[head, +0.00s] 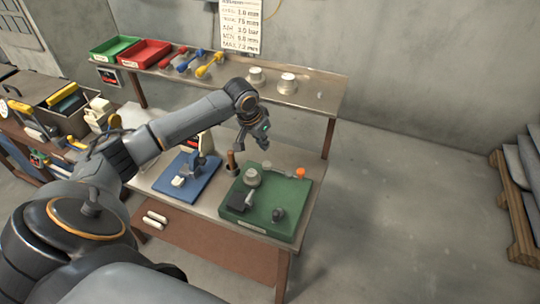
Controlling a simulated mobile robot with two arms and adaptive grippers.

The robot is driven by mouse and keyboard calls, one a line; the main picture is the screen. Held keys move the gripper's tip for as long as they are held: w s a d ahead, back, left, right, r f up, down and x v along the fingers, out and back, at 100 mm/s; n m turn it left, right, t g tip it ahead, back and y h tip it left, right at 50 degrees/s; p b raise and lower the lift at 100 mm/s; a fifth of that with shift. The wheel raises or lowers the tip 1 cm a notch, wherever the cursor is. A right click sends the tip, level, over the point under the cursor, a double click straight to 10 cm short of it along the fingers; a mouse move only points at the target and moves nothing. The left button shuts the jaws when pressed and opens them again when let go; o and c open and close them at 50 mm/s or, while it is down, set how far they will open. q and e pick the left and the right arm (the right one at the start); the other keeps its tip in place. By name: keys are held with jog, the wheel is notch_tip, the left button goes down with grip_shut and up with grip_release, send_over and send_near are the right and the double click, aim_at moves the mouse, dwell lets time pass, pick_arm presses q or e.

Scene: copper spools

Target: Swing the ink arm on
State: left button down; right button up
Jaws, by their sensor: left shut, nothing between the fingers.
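My left gripper (250,145) is above the rear of the workbench, beyond the green plate, with its fingers pointing down. It is shut and empty, apart from anything on the bench. The green plate (290,222) on the right of the bench carries a grey spool-like part (252,177), a black block (240,201) and a dark round part (278,214). An orange knob (300,173) stands at its far right corner. I cannot tell for sure which of these parts is the ink arm. My right gripper is out of view.
A blue plate (172,190) with a small device lies left of the green plate, with a brown-handled tool (231,160) between them. A raised shelf (317,96) behind holds green and red bins, coloured-handled tools and two pale spools. A pallet (515,205) stands far right; the floor between is clear.

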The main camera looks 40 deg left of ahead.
pick_arm(q)
jog(key=p+x, duration=0.2)
jog(key=x, duration=0.6)
jog(key=shift+w+d+f, duration=0.1)
jog(key=shift+w, duration=0.1)
jog(key=shift+w+f, duration=0.15)
jog(key=shift+f, duration=0.25)
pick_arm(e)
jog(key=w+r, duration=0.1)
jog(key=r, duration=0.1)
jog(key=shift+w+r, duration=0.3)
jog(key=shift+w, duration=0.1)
